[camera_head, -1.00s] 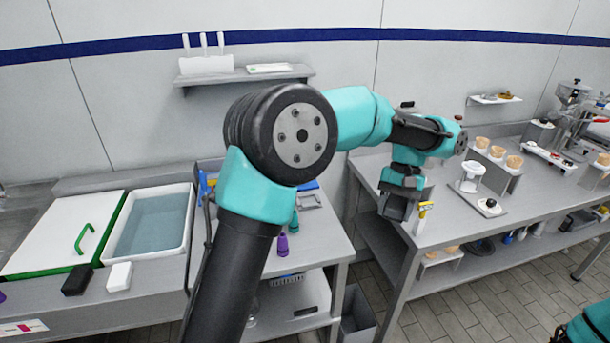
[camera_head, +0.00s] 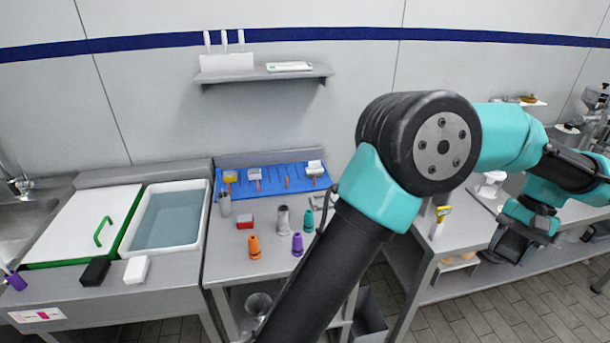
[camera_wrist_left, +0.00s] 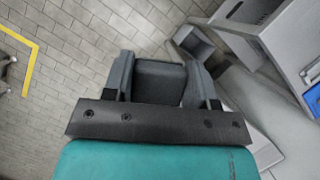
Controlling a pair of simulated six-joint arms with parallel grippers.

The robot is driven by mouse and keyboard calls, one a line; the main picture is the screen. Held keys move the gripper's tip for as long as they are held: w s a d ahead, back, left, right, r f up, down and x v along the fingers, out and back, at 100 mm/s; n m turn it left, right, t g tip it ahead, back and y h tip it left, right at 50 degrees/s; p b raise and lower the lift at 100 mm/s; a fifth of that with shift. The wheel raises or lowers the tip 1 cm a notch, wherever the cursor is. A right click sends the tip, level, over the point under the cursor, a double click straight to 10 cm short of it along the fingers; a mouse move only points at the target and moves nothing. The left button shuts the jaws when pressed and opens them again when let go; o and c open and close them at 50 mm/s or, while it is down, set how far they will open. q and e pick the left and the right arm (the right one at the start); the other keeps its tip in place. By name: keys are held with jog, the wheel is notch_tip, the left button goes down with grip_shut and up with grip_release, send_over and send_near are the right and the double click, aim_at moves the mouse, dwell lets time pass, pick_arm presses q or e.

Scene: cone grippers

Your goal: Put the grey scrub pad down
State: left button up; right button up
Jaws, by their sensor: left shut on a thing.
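My left gripper (camera_head: 508,247) is at the right of the head view, reached out beyond the front of the right-hand table. In the left wrist view its two fingers (camera_wrist_left: 158,84) are closed on a dark grey block, the grey scrub pad (camera_wrist_left: 158,80). The pad is held clear, with floor tiles behind it. In the head view the pad is hard to tell apart from the dark fingers. My right gripper is not in view.
A black pad (camera_head: 95,272) and a white pad (camera_head: 136,270) lie on the counter before a water-filled basin (camera_head: 204,232). The middle table holds a blue mat (camera_head: 270,182) with brushes, an orange nozzle (camera_head: 254,247) and a purple nozzle (camera_head: 297,244). A bin (camera_head: 368,318) stands on the floor.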

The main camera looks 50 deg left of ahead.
pick_arm(q)
jog(key=w+a+f+n+t+h, duration=0.15)
jog(key=w+a+n, duration=0.35)
jog(key=a, duration=0.7)
jog(key=w+a+f+n+t+h, duration=0.15)
jog(key=w+a+n, duration=0.35)
jog(key=a, duration=0.6)
jog(key=w+a+f+n+t+h, duration=0.15)
jog(key=w+a+n, duration=0.4)
jog(key=a, duration=0.65)
jog(key=s+a+f+n+t, duration=0.1)
jog(key=s+a+n, duration=0.3)
jog(key=a, duration=0.9)
jog(key=s+a+f+n+t+y, duration=0.1)
jog(key=s+a+n, duration=0.3)
jog(key=a, duration=0.9)
jog(key=s+a+f+n+t+y, duration=0.1)
jog(key=s+a+n, duration=0.3)
jog(key=a, duration=0.9)
jog(key=f+n, duration=0.1)
jog(key=n, duration=0.2)
jog(key=shift+s+a+f+t, duration=0.2)
jog(key=shift+s+a+t, duration=0.05)
jog(key=shift+s+t, duration=0.1)
jog(key=shift+y, duration=0.25)
